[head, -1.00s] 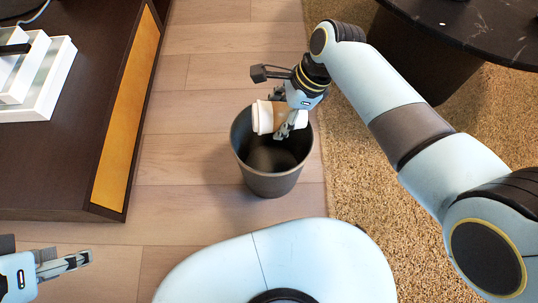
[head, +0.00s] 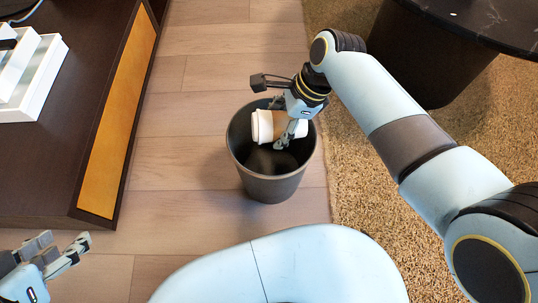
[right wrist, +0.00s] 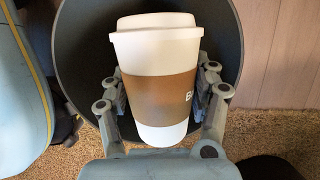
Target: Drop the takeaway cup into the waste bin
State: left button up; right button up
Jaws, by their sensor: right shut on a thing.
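The takeaway cup (head: 265,126) is white with a brown sleeve and a white lid. My right gripper (head: 287,132) is shut on it and holds it tipped on its side over the mouth of the waste bin. The dark grey waste bin (head: 272,188) stands upright on the wood floor. In the right wrist view the cup (right wrist: 158,95) sits between both fingers (right wrist: 160,105), with the bin (right wrist: 80,40) behind it. My left gripper (head: 72,250) is at the lower left, far from the bin; its fingers appear apart with nothing between them.
A dark cabinet (head: 85,60) with an orange front panel stands at the left, with white frames (head: 38,80) on top. A shag rug (head: 365,190) lies right of the bin. A dark round table (head: 470,25) is at the upper right.

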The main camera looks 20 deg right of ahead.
jog(key=o, duration=1)
jog(key=v, duration=1.2)
